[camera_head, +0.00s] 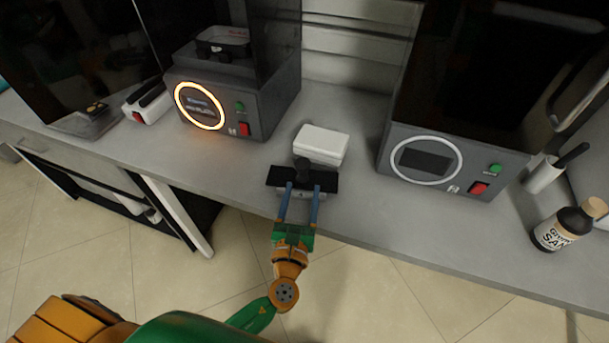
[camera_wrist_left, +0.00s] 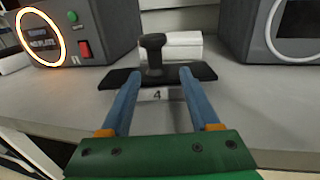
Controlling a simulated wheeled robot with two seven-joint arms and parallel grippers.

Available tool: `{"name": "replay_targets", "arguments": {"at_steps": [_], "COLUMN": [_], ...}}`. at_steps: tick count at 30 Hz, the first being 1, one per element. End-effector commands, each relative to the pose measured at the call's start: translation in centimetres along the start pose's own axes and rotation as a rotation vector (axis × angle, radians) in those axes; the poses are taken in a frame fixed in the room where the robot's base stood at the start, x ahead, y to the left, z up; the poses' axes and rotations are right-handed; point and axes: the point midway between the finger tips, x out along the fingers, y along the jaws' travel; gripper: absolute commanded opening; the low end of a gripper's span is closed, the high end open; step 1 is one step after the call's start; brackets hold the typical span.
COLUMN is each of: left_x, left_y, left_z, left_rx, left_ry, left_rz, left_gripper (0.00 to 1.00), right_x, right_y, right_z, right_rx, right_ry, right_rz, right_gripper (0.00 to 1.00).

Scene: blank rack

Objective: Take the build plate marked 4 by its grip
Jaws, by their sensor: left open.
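The build plate (camera_head: 328,182) is a flat black slab on the bench near its front edge, and it also shows in the left wrist view (camera_wrist_left: 204,72). A label reading 4 (camera_wrist_left: 157,95) is on the pale front face just below it. Its dark upright grip (camera_head: 302,166) has a wider top and shows clearly in the left wrist view (camera_wrist_left: 153,52). My left gripper (camera_head: 303,187) is open and empty, its blue fingers reaching in from the front. Their tips overlap the plate's front edge in view, spaced either side of the grip. Contact cannot be told. My right gripper is not in view.
A white box (camera_head: 321,143) lies just behind the plate. A machine with a glowing orange ring (camera_head: 200,106) stands left, and another with an unlit ring (camera_head: 426,160) stands right.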

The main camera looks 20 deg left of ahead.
Motion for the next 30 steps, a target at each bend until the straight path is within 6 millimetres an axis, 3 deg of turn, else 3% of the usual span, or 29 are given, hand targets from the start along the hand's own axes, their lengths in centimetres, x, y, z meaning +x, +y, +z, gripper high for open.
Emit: {"name": "replay_targets", "arguments": {"at_steps": [12, 19, 26, 30], "left_x": [6.7, 6.9, 6.9, 6.9], "left_y": [0.4, 0.4, 0.4, 0.4], "left_z": [0.5, 0.6, 0.6, 0.6], "left_rx": [-0.002, -0.001, -0.001, -0.001], "left_ry": [-0.001, 0.001, 0.001, 0.001], "left_rz": [0.001, 0.0, 0.0, 0.0], "left_gripper": [0.62, 0.62, 0.0, 0.0], "right_x": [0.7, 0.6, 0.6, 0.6], "right_y": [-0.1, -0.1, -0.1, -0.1], "right_z": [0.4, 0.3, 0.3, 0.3], "right_rx": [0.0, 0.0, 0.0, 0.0], "right_ry": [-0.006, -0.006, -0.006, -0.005], "right_rz": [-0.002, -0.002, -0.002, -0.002], "right_gripper": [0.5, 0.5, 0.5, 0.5]}}
